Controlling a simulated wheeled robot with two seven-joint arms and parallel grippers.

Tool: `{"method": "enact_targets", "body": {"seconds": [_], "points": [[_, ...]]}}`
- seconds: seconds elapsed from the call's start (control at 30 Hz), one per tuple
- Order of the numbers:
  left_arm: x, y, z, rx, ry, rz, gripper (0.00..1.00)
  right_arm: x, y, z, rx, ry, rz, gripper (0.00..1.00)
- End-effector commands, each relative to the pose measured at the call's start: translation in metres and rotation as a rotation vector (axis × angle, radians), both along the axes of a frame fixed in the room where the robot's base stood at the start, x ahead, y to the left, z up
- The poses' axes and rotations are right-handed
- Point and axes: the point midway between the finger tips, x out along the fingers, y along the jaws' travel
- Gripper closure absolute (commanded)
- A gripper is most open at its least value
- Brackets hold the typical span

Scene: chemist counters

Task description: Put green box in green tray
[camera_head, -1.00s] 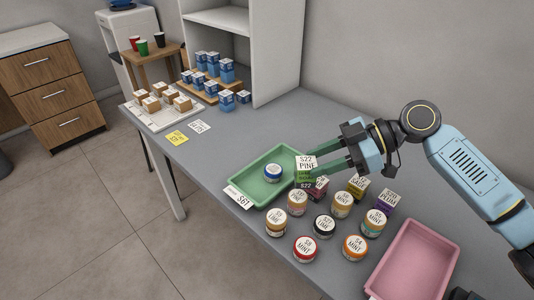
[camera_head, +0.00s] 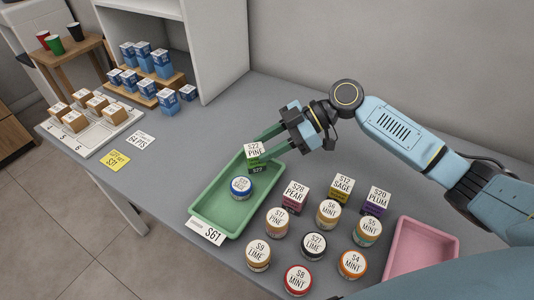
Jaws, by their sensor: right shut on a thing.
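The green box (camera_head: 254,155), with a white top reading "S22 PINE", is held between the fingers of my right gripper (camera_head: 262,148). It is over the far right part of the green tray (camera_head: 207,196); I cannot tell if it touches the tray. My right gripper is shut on it, its arm coming in from the right. A blue-banded jar (camera_head: 240,187) with a white lid stands inside the tray. My left gripper is not in view.
Several jars (camera_head: 314,246) and boxes (camera_head: 295,194) stand right of the green tray. A pink tray (camera_head: 421,247) lies at the right. A white rack of brown boxes (camera_head: 110,128) and a blue-box stand (camera_head: 158,92) are at the left. Grey counter behind the tray is clear.

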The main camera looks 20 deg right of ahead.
Motion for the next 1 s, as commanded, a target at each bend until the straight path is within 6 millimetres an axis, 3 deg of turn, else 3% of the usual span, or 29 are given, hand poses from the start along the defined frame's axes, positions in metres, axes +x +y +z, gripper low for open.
{"method": "enact_targets", "body": {"seconds": [0.17,0.53,0.57,0.7,1.0], "points": [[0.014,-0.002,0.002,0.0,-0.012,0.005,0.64,-0.001,0.001,-0.026,0.001,0.003,0.0,0.86],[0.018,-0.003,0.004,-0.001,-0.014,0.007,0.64,0.0,0.0,-0.028,0.0,0.0,0.001,0.86],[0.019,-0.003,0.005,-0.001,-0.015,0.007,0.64,0.0,0.0,-0.028,0.0,0.001,0.0,0.6],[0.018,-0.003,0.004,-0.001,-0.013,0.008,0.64,0.0,0.0,-0.028,0.0,0.001,0.0,0.42],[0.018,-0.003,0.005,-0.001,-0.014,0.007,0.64,0.0,0.0,-0.027,0.0,0.001,0.0,0.41]]}}
